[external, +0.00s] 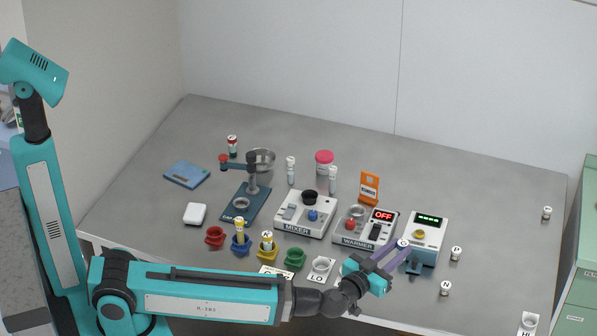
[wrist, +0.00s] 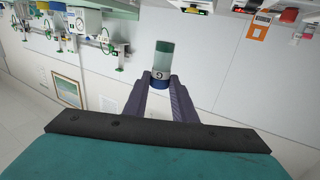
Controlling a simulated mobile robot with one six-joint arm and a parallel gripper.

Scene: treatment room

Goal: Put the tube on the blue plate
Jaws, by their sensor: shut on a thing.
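My gripper (wrist: 161,84) is shut on a tube (wrist: 163,58), which has a clear greenish body, a pale label band with a dark mark and a dark blue end between the fingers. In the external view my gripper (external: 397,256) is at the front right of the table, in front of the warmer, and only a small white end of the tube (external: 403,243) shows there. A flat blue plate (external: 184,175) lies at the back left of the table, far from my gripper. A small dark mark shows on the plate; nothing stands on it.
The mixer (external: 304,216), the warmer (external: 358,231), a dark blue stand (external: 234,212) and coloured cups, including a red one (external: 214,238), lie between my gripper and the plate. Two white-capped vials (external: 291,171) (external: 333,181) stand behind. A white box (external: 195,213) sits near the plate.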

